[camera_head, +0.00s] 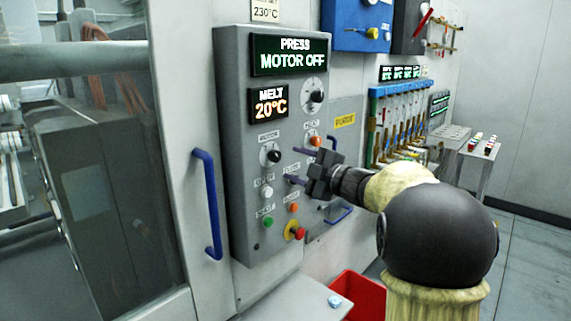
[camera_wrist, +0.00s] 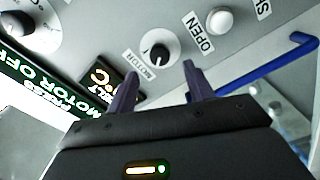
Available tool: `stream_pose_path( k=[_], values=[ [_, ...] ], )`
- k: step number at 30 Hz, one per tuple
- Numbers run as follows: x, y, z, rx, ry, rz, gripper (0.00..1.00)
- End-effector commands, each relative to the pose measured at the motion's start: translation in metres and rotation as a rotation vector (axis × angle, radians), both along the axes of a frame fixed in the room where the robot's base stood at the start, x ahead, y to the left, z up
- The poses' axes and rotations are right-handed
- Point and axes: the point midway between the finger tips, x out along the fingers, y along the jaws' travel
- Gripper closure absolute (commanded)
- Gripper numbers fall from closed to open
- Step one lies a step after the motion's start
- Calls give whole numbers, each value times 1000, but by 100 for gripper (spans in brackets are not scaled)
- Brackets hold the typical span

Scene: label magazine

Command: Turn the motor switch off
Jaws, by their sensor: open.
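The motor switch (camera_head: 271,155) is a black round knob on a white dial, on the left of the grey control panel (camera_head: 236,140), under the label MOTOR. In the wrist view the motor switch (camera_wrist: 159,48) lies just beyond the fingertips, with a white mark on its knob. My gripper (camera_head: 296,165) is open and empty, in front of the panel to the right of the knob. Its two dark fingers also show in the wrist view (camera_wrist: 161,72), spread apart with the knob roughly between them in the picture. They appear clear of the knob. The display (camera_head: 290,55) reads PRESS MOTOR OFF.
A white button (camera_head: 267,191) labelled OPEN, other buttons and a red stop button (camera_head: 296,231) sit below. A blue handle (camera_head: 208,205) stands left. A red bin (camera_head: 358,296) is below.

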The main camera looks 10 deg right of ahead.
Motion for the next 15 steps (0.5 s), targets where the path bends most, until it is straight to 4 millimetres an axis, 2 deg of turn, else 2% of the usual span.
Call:
stream_pose_path(
  k=[3,15],
  values=[
    [-21,-15,-2,0,0,-2,48],
    [-83,-59,-4,-1,0,-1,48]
  ],
)
